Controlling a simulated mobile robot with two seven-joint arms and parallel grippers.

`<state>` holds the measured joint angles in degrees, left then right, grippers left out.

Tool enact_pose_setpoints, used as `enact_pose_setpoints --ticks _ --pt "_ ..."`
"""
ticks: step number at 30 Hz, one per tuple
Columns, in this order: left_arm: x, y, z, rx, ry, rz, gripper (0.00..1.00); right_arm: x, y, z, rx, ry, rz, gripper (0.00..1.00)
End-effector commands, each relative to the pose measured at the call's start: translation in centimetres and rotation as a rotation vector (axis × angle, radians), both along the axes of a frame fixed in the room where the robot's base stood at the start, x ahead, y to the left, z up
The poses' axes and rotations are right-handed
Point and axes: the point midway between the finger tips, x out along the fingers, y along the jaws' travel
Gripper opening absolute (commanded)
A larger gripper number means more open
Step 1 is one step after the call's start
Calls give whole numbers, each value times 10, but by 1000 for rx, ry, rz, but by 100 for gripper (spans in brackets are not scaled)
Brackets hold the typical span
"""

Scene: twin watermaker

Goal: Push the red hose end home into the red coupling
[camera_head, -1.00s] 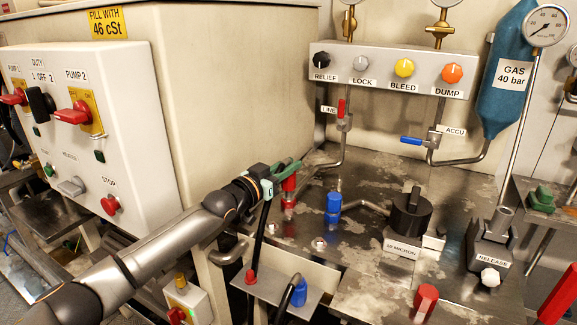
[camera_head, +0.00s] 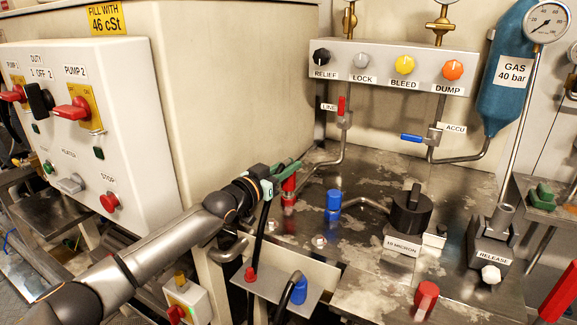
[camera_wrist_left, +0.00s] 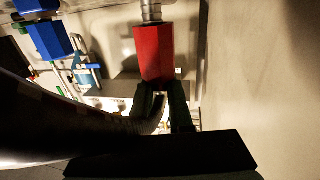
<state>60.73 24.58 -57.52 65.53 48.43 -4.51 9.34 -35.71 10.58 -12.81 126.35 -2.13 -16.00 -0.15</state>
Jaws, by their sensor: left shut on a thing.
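My left gripper (camera_head: 288,166) is shut on the red hose end at the top of the red coupling (camera_head: 289,183), which stands on the steel bench. In the left wrist view the fingers (camera_wrist_left: 163,98) are at the near end of a red six-sided body (camera_wrist_left: 154,54) with a metal collar beyond it. The black hose (camera_head: 262,232) hangs from my gripper; it also curves in beside the fingers in the wrist view (camera_wrist_left: 105,118). The fingers largely hide the hose end, and I cannot tell how deep it sits. My right gripper is out of view.
A blue coupling (camera_head: 333,203) stands just right of the red one, with the black filter knob (camera_head: 410,213) farther right. The tank wall (camera_head: 235,100) rises close behind my gripper. A small shelf (camera_head: 275,290) with red and blue fittings lies below.

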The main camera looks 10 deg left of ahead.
Motion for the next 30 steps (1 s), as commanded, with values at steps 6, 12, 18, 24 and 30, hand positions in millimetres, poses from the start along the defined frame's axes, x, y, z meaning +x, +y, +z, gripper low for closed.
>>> enact_pose_setpoints --ticks 6,12,18,24,30 --pt "0 0 -6 -1 -1 0 0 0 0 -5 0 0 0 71" --pt "0 0 -12 1 1 0 0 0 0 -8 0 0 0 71" --pt "0 -1 -17 2 3 -1 21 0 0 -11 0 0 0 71" --pt "-1 -1 -19 3 7 -1 43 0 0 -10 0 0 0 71" --pt "-1 -1 -21 3 10 -1 54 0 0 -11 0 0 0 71"
